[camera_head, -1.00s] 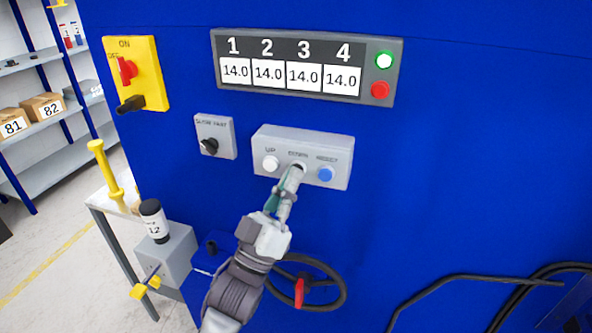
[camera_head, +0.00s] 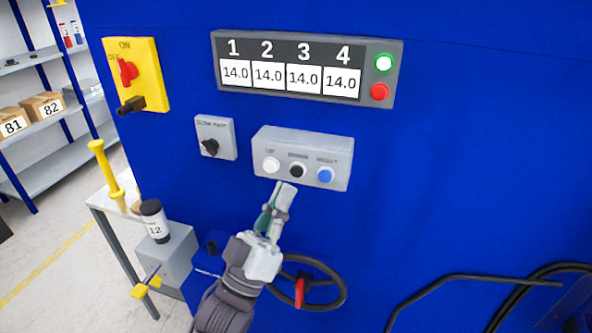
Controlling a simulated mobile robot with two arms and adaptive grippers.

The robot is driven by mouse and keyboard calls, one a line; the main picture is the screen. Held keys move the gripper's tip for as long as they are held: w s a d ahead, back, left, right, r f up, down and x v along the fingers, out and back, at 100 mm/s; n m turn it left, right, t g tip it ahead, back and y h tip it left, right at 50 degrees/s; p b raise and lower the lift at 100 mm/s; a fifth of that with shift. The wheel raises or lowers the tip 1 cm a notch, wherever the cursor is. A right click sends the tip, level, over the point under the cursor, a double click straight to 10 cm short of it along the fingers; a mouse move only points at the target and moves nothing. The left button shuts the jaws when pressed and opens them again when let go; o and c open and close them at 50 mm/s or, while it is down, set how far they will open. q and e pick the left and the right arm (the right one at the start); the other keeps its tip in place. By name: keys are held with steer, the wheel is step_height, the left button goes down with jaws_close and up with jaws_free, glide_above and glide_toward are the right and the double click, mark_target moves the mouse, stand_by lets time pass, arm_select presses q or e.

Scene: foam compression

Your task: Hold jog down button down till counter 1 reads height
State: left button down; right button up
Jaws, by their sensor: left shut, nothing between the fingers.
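The grey button box (camera_head: 303,150) on the blue machine has a white UP button (camera_head: 271,165), a black DOWN button (camera_head: 298,171) and a blue button (camera_head: 325,175). All three buttons are uncovered. The counter panel (camera_head: 308,41) above has four displays; counter 1 (camera_head: 236,73) reads 14.0, and the others also read 14.0. My right gripper is not in view.
A selector switch box (camera_head: 215,138) sits left of the button box. A yellow ON/OFF switch plate (camera_head: 150,65) is at the upper left. A handwheel (camera_head: 337,290) with a red handle is below my gripper.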

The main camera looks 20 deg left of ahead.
arm_select(q)
steer(key=shift+s, duration=1.2)
